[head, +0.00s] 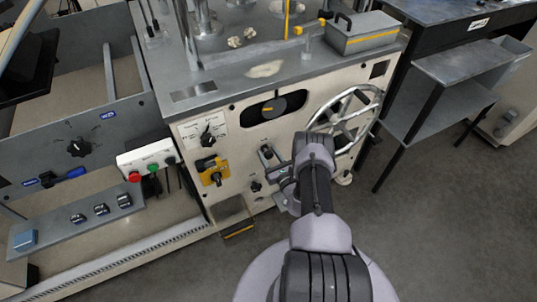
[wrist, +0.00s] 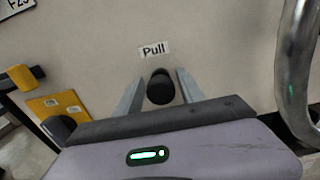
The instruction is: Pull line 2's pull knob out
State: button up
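A round black knob (wrist: 160,88) sits on the cream panel below a white "Pull" label (wrist: 154,50) in the wrist view. My gripper (wrist: 160,78) is open, one pale finger on each side of the knob. A gap shows between each finger and the knob, so I see no contact. I cannot tell how far out the knob stands, and no line number is readable near it. In the head view my gripper (head: 275,168) is at the front of the cream machine, and my arm hides part of that panel.
A metal handwheel (head: 378,100) is close to the right of my gripper; its rim also shows in the wrist view (wrist: 290,70). A yellow plate with a black switch (head: 212,170) is to the left. A small step (head: 235,215) stands below.

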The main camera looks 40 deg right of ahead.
grip_shut()
